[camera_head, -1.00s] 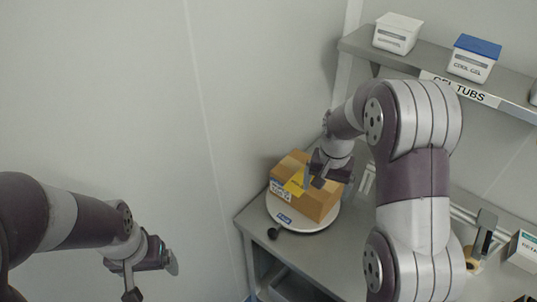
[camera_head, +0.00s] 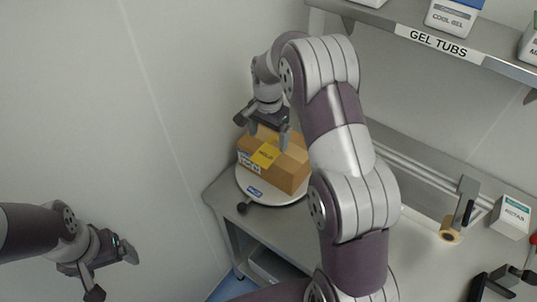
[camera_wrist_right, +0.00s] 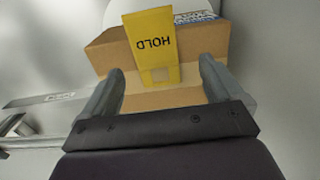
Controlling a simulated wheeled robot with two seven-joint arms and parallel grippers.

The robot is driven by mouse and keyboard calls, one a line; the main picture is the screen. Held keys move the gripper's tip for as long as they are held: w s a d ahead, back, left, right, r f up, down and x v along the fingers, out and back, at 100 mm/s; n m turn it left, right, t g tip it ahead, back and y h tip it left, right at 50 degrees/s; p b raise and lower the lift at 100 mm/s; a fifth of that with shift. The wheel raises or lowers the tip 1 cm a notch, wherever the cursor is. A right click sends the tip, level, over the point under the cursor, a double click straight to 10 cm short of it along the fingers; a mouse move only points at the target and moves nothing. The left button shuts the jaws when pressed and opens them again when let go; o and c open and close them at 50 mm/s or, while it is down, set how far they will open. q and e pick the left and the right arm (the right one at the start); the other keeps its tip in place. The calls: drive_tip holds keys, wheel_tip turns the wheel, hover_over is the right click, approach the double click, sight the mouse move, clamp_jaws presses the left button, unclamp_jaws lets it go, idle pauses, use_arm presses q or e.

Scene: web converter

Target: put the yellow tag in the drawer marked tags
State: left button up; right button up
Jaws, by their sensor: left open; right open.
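The yellow tag (camera_head: 265,155), printed HOLD, lies on a brown cardboard box (camera_head: 290,175). In the right wrist view the tag (camera_wrist_right: 152,42) hangs across the box (camera_wrist_right: 108,52). My right gripper (camera_head: 262,129) is open just above the box, its fingers spread to either side of the tag. In the wrist view the fingers (camera_wrist_right: 161,72) straddle the tag's lower end, with nothing visibly gripped. My left gripper (camera_head: 114,273) is open and empty at lower left, away from the bench. No drawer marked tags can be made out.
The box stands on a round white turntable (camera_head: 253,188) at the bench corner. A grey bin (camera_head: 268,264) shows under the bench. A shelf labelled GEL TUBS (camera_head: 438,42) holds white tubs. A tape roll (camera_head: 450,236) and a white carton (camera_head: 511,217) are at right.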

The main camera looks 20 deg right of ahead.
sight(269, 152)
drive_tip(key=f, duration=0.1)
drive_tip(key=s+f+p, duration=0.1)
drive_tip(key=f, duration=0.1)
drive_tip(key=shift+a+f, duration=0.1)
drive_tip(key=shift+w+f, duration=0.2)
drive_tip(key=shift+w, duration=0.05)
drive_tip(key=shift+s, duration=0.1)
drive_tip(key=shift+c, duration=0.6)
drive_tip(key=c, duration=1)
